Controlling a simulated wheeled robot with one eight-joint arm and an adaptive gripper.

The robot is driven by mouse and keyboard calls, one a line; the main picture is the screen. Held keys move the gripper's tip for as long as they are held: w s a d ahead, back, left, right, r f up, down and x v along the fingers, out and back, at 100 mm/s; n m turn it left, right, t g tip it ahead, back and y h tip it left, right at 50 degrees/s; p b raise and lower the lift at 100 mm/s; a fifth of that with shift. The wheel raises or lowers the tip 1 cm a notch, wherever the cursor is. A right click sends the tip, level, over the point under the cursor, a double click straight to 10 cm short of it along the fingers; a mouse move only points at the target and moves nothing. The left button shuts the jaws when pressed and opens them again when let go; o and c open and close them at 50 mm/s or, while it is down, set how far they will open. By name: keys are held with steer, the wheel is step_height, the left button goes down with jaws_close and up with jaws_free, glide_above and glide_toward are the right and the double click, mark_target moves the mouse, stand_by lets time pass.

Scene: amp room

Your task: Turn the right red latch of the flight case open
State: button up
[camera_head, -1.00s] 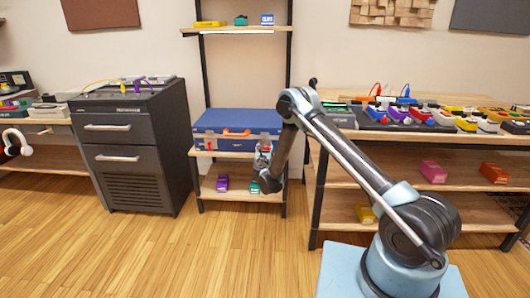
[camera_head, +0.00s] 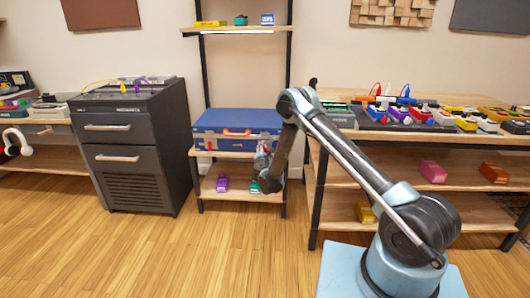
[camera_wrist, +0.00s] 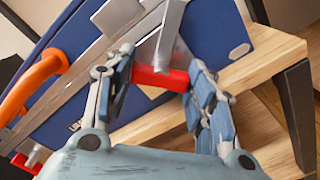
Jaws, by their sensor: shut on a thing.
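The blue flight case (camera_head: 238,120) lies closed on the middle wooden shelf, with an orange handle (camera_head: 237,133) on its front. It also fills much of the wrist view (camera_wrist: 222,22). The right red latch (camera_wrist: 160,78) sits at the metal edge of the case, between the fingers of my gripper (camera_wrist: 162,70). My gripper is shut on this latch, one finger at each end of it. The left red latch (camera_wrist: 30,159) is beyond the handle.
The wooden shelf edge (camera_wrist: 262,62) and a dark post (camera_wrist: 296,110) are close to my gripper's right. A purple pedal (camera_head: 222,183) stands on the shelf below. A black drawer cabinet (camera_head: 138,140) is left; a pedal-laden bench is right. The floor in front is clear.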

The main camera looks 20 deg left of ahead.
steer(key=m, duration=0.4)
steer(key=shift+d+f+m, duration=0.1)
steer(key=shift+d+m, duration=0.1)
steer(key=shift+m, duration=1.8)
steer(key=o, duration=1.1)
steer(key=shift+w, duration=0.1)
steer(key=shift+c, duration=0.2)
steer(key=shift+a, duration=0.1)
